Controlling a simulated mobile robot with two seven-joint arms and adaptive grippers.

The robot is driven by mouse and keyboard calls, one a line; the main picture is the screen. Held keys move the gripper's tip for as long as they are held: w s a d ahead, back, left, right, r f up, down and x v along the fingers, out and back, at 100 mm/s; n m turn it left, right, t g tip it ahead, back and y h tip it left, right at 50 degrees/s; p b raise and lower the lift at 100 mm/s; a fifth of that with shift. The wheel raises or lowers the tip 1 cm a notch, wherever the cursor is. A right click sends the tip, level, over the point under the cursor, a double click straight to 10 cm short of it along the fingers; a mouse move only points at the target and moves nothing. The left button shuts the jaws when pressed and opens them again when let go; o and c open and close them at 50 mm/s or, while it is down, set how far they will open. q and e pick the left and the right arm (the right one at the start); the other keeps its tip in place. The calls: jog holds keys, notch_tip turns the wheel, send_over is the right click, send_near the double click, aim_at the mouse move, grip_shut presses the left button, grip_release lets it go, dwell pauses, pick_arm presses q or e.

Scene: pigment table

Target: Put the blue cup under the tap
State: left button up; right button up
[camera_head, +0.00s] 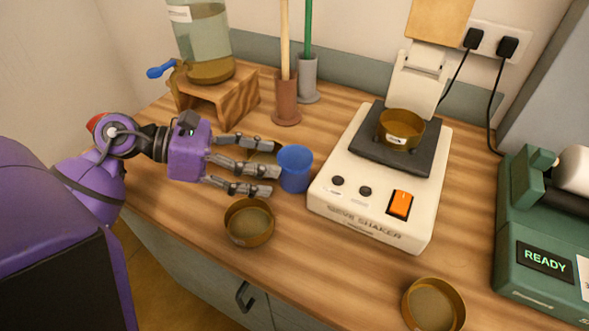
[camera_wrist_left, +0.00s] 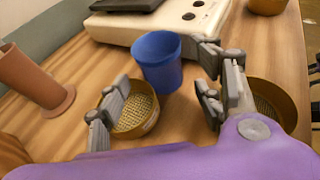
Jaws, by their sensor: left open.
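The blue cup (camera_head: 295,169) stands upright on the wooden table, just left of the white sieve shaker. My left gripper (camera_head: 275,168) is open, its fingers pointing right with the tips close to the cup's left side. In the left wrist view, the cup (camera_wrist_left: 157,64) lies ahead, between the lines of the open fingers (camera_wrist_left: 164,84); I cannot tell whether any finger touches it. The tap (camera_head: 161,70) with a blue handle is on the glass jar (camera_head: 205,40) at the back left, above a wooden stand (camera_head: 235,100). My right gripper is not in view.
A brass sieve (camera_wrist_left: 136,116) lies below my left fingers; another (camera_head: 249,222) stands near the front edge. The shaker (camera_head: 370,205) is close right of the cup. Two holders, brown (camera_head: 286,105) and grey (camera_head: 308,80), stand behind. A green device (camera_head: 545,225) is right.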

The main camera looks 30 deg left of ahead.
aim_at(287, 166)
pick_arm(q)
jog(key=x, duration=0.5)
jog(key=shift+w+d+p, duration=0.1)
jog(key=shift+p, duration=0.2)
jog(key=c, duration=1)
jog(key=shift+c, duration=0.2)
